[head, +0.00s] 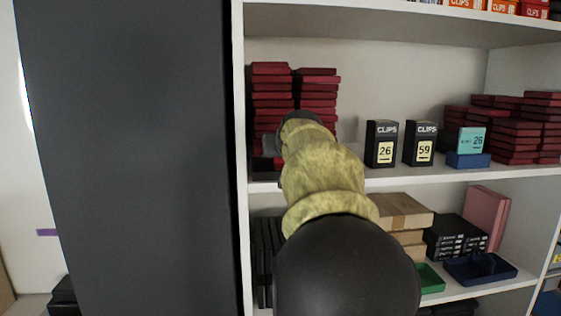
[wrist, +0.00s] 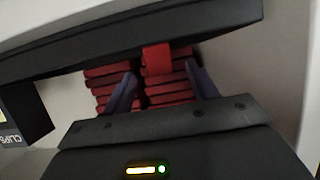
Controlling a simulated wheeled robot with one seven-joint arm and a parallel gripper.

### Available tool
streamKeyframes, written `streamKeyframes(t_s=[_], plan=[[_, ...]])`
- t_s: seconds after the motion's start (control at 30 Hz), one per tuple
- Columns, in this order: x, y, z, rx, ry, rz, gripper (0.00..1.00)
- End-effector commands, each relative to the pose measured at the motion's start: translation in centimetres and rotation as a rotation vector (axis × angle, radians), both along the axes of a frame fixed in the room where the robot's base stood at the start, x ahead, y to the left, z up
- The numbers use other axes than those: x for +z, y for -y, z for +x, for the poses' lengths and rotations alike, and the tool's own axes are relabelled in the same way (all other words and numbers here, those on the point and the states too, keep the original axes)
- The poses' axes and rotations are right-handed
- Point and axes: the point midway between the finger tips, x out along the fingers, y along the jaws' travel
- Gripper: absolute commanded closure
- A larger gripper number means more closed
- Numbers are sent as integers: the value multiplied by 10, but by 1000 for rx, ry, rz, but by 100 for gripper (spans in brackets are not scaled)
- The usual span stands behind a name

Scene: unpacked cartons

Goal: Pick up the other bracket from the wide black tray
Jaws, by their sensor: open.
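In the wrist view a wide black tray (wrist: 90,52) crosses the picture as a dark band. A bright red piece (wrist: 157,60), which looks like a bracket, shows at the tray's edge; its full shape is hidden. My gripper (wrist: 161,80) is open, its two bluish fingers either side of the red piece's line and apart from each other, nothing held. In the head view my arm reaches to the middle shelf and hides most of my gripper (head: 270,144). A dark strip (head: 267,164) below the red stacks may be the tray. I see no second bracket clearly.
Stacks of dark red boxes (head: 272,95) stand behind my gripper. Two black CLIPS boxes (head: 381,150) stand to the right, then a teal box (head: 471,141) on a blue one. A grey upright panel (head: 130,150) is at left. The shelf below holds cartons and small trays.

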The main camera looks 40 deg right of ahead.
Motion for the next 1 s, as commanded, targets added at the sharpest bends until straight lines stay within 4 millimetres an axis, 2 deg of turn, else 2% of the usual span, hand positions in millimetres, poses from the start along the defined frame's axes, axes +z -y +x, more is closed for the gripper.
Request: streamKeyframes(t_s=[0.33, 0.87, 0.9, 1.0], plan=[[-17, 19, 35, 2, -3, 1, 42], [-19, 21, 35, -1, 0, 0, 42], [-19, 21, 35, -1, 0, 0, 44], [-19, 21, 35, -1, 0, 0, 63]])
